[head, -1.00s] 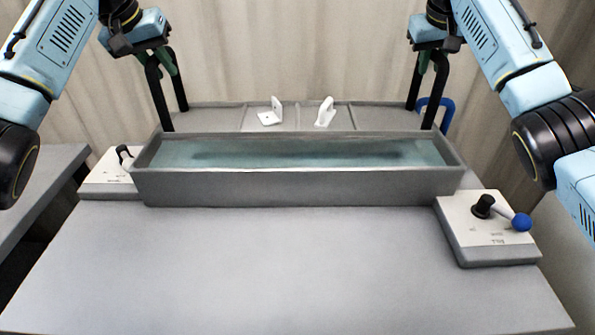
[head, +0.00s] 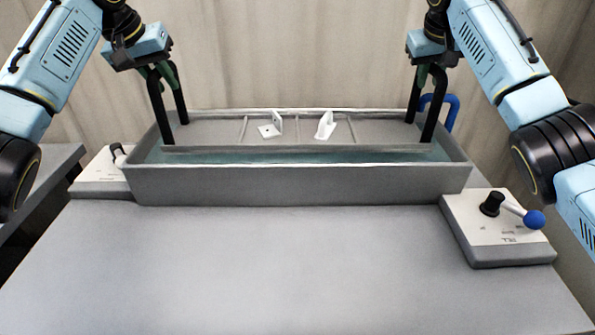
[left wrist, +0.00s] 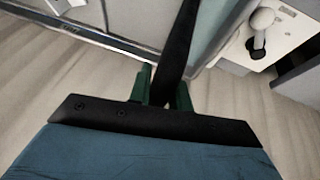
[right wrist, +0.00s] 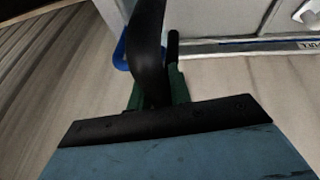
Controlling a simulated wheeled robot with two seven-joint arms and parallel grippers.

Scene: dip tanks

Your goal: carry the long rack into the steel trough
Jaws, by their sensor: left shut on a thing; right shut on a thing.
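The long grey rack (head: 210,130) has thin dividers, two white brackets (head: 326,125) and a black looped handle at each end. It appears level, over or inside the steel trough (head: 300,185); I cannot tell how deep it sits. A strip of liquid (head: 300,156) shows in front of its near edge, and the trough's far rim is hard to make out. My left gripper (head: 160,70) is shut on the left handle (head: 157,108). My right gripper (head: 428,72) is shut on the right handle (head: 432,115). Both wrist views show a dark handle bar between the green fingers.
A control box (head: 500,245) with a black knob and blue-balled lever stands at the trough's right front. Another box (head: 95,178) stands at its left end. A blue loop (head: 453,108) rises behind the right handle. The grey table top (head: 290,265) in front is clear.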

